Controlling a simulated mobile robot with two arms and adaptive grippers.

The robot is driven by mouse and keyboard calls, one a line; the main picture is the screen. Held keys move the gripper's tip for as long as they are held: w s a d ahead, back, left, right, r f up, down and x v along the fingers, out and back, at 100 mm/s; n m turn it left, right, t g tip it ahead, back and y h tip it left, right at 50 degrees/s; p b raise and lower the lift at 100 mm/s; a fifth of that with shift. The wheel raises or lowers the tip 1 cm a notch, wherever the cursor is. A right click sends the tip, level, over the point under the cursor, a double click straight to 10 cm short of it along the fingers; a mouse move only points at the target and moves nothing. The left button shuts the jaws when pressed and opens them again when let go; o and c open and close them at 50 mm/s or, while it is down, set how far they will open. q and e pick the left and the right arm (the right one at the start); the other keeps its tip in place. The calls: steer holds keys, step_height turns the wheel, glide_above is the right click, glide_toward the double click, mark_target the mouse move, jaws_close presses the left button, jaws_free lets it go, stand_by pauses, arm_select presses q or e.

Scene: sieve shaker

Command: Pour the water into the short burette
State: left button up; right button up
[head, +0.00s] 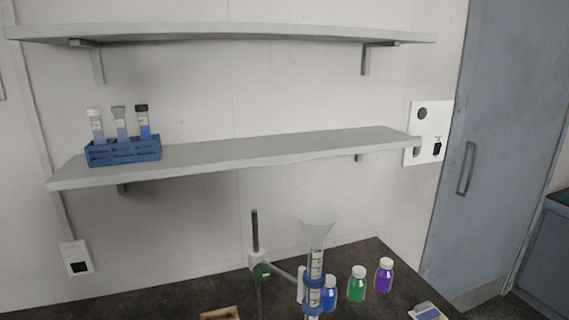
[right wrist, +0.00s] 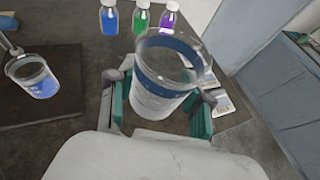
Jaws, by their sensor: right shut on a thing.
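In the head view a clear tube with a flared, funnel-like top (head: 316,262) and blue bands, likely the burette, stands upright beside a clamp stand (head: 255,232). Its lower part is cut off by the frame. In the right wrist view my right gripper (right wrist: 165,103) is shut around a clear cup-like vessel (right wrist: 158,98) with a blue band. I cannot tell how much water it holds. To its left, apart from it, is a clear open-topped vessel (right wrist: 36,72) with blue near its bottom; I cannot tell if this is the burette. My left gripper is in neither view.
Blue (head: 329,293), green (head: 357,284) and purple (head: 384,275) bottles stand at the back of the dark bench (head: 395,262). A blue rack (head: 123,151) with tubes sits on the lower wall shelf (head: 270,152). A small pale item (head: 428,311) lies at the bench's right.

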steer(key=w+a+r+n+y, duration=0.1)
steer(key=w+a+r, duration=0.1)
steer(key=a, duration=0.4)
steer(key=shift+a+r, duration=0.25)
steer(key=shift+r, duration=0.55)
